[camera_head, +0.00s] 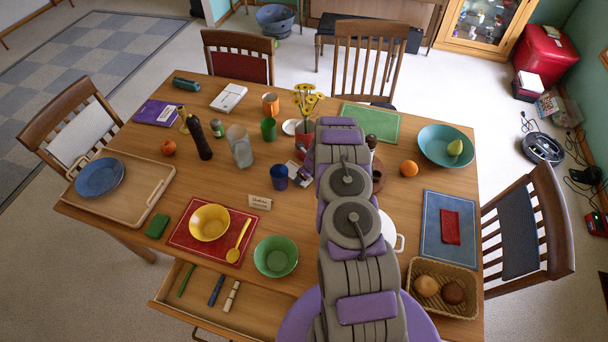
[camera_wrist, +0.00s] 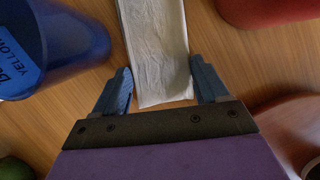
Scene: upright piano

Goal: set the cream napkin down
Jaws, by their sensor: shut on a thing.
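The cream napkin (camera_wrist: 158,45) is a long folded strip between the two blue fingers of my gripper (camera_wrist: 163,88) in the wrist view. The gripper is shut on it near its close end. The napkin's far end runs out of the top of that view. Wood tabletop shows on both sides of it; I cannot tell whether it touches the table. In the head view my arm hides most of this spot, and the gripper (camera_head: 298,178) shows only in part, just right of the blue cup (camera_head: 279,177).
The blue cup also stands close left in the wrist view (camera_wrist: 40,45), labelled "YELLOW". A red vase (camera_head: 303,143) with yellow flowers stands behind. A name card (camera_head: 260,202) and green bowl (camera_head: 276,256) are nearer. Bare table (camera_head: 190,190) shows at left. The front drawer (camera_head: 215,300) is open.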

